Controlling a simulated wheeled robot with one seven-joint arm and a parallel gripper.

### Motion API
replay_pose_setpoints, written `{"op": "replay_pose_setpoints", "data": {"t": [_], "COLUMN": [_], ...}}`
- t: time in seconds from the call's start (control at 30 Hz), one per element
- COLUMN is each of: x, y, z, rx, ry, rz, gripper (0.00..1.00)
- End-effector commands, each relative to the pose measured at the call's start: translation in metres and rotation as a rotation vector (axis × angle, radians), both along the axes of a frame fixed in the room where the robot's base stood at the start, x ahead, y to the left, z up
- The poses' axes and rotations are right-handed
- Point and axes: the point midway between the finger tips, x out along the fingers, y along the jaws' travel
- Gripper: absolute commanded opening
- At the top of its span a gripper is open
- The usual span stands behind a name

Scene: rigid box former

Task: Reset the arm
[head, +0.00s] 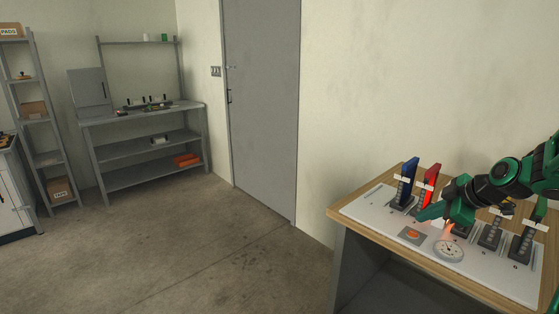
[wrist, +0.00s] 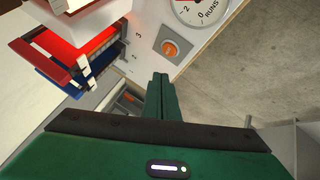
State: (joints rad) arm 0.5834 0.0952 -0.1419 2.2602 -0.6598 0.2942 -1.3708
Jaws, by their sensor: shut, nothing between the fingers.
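My gripper (head: 421,217) reaches over the white panel on the bench at the right of the head view. Its green fingers point left, with the tips near the orange button (head: 412,235). In the wrist view the fingers (wrist: 160,80) are shut together with nothing between them. The orange button (wrist: 171,48) shows just beyond their tips; I cannot tell the height of the tips above the panel. My arm comes in from the right edge of the head view, bent over the panel, and hides part of it.
The white panel (head: 373,208) on the wooden bench (head: 341,207) carries a blue lever (head: 409,169), a red lever (head: 430,178), further lever units and a round dial (head: 449,251). The floor (head: 215,250) left of the bench is clear. A grey door (head: 262,90) and shelves (head: 150,150) stand behind.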

Motion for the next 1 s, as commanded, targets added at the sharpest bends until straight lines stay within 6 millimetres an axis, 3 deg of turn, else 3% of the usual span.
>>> {"op": "replay_pose_setpoints", "data": {"t": [0.17, 0.3, 0.6, 0.8, 1.0], "x": [-0.069, -0.136, -0.274, -0.320, -0.326], "y": [0.017, 0.025, 0.042, 0.048, 0.049], "z": [-0.001, -0.003, -0.003, -0.004, -0.004], "rx": [0.086, 0.158, 0.296, 0.341, 0.348], "ry": [0.233, 0.407, 0.656, 0.716, 0.724], "rz": [-0.267, -0.557, -1.214, -1.453, -1.492], "gripper": [0.00, 0.00, 0.00, 0.00, 0.00]}}
